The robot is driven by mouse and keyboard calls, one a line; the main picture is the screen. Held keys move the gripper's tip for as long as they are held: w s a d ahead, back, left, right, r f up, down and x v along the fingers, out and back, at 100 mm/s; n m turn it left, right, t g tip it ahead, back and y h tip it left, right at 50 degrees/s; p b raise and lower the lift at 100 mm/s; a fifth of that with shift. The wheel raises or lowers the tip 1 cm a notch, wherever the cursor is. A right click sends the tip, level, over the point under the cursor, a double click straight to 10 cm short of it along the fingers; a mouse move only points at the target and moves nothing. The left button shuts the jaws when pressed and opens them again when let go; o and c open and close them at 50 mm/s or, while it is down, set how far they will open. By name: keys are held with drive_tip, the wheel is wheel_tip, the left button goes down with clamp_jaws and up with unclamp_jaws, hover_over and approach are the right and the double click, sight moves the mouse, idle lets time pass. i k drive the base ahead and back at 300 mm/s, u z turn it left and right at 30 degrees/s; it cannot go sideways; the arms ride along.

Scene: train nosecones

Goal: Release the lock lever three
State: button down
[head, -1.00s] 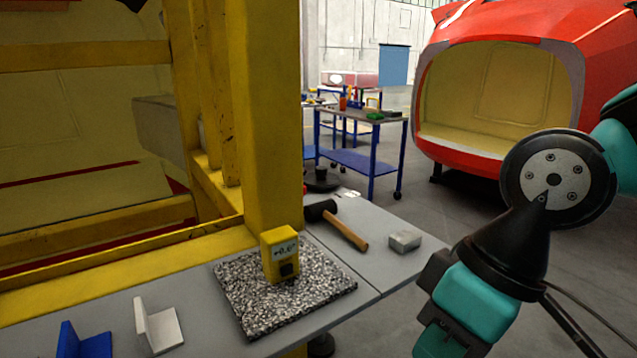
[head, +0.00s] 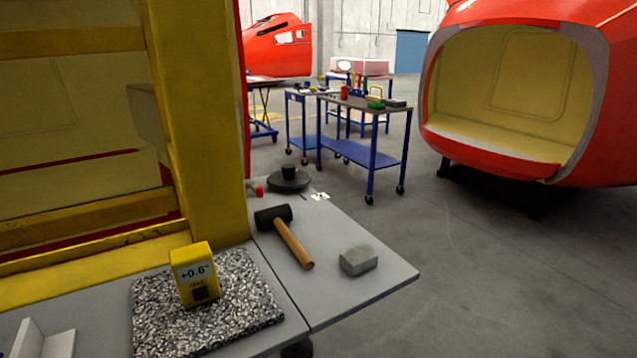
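No lock lever can be made out in the head view. The yellow frame with its thick upright post (head: 203,120) stands at the left, behind a grey work surface (head: 385,285). My gripper and arm are out of the picture, so I cannot see whether the gripper is open or shut.
On the surface are a speckled slab (head: 240,315), a yellow gauge reading +0.6° (head: 194,274), a mallet (head: 290,240), a grey block (head: 359,260) and a round black object (head: 289,180). Blue trolleys (head: 365,155) and a red nosecone (head: 540,165) stand behind. The right floor is clear.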

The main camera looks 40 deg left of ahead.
sight(249, 184)
drive_tip(key=z, duration=0.05)
drive_tip(key=i, duration=1.3)
drive_tip(key=u, duration=2.5)
